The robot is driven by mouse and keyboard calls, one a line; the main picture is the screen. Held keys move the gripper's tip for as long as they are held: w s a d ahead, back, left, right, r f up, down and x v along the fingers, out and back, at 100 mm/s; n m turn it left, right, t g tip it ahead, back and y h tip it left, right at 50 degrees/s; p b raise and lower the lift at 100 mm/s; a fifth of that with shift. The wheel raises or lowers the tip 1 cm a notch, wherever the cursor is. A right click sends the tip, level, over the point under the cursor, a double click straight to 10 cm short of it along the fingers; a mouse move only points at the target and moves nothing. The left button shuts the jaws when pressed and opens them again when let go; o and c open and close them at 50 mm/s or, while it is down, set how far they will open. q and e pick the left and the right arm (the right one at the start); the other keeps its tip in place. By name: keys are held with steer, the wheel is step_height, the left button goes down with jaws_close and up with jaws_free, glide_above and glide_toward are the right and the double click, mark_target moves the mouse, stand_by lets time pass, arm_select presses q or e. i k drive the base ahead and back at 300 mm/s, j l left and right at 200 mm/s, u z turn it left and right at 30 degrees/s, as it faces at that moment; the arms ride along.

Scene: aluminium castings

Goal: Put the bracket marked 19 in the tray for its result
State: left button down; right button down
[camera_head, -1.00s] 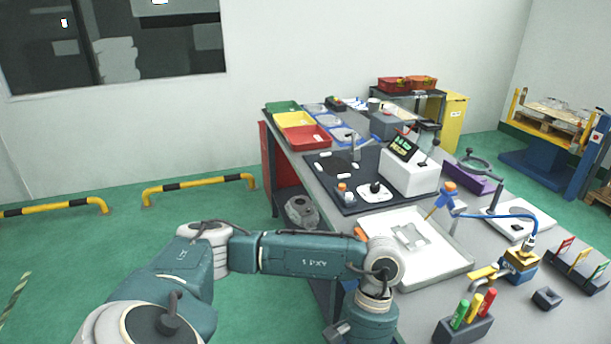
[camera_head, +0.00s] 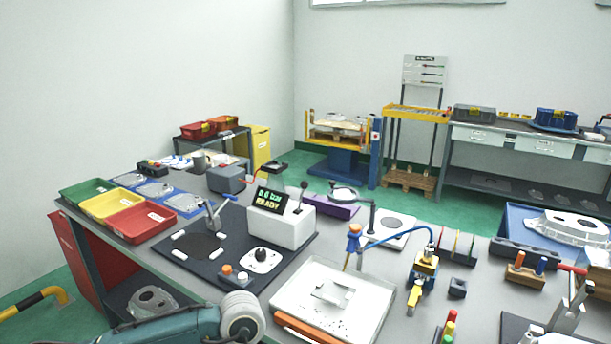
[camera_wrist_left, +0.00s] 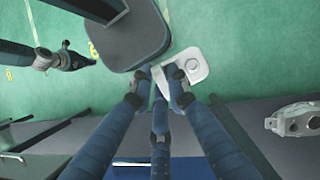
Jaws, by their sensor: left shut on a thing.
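My left gripper (camera_wrist_left: 160,80) is shut on a pale grey bracket (camera_wrist_left: 192,66) with a round boss and hole, held over the green floor beside the table edge. No number is readable on it. In the head view my left arm shows at the bottom, with its gripper and the bracket out of sight. A green tray (camera_head: 66,194), a yellow tray (camera_head: 88,212) and a red tray (camera_head: 123,231) stand in a row at the table's left. A dark gripper-like end, apparently my right gripper (camera_wrist_left: 78,60), shows in the left wrist view; its jaws are unclear.
A white tray (camera_head: 372,333) holds a flat pale part (camera_head: 333,290). A blue hose, tool stands and marker holders crowd the right. A casting (camera_head: 152,300) lies on the shelf below.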

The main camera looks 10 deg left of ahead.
mark_target(113, 209)
steer(key=i+j+z, duration=0.15)
steer(key=j, duration=1.25)
steer(key=i+j+z, duration=0.2)
steer(key=j, duration=1.15)
steer(key=k, duration=0.1)
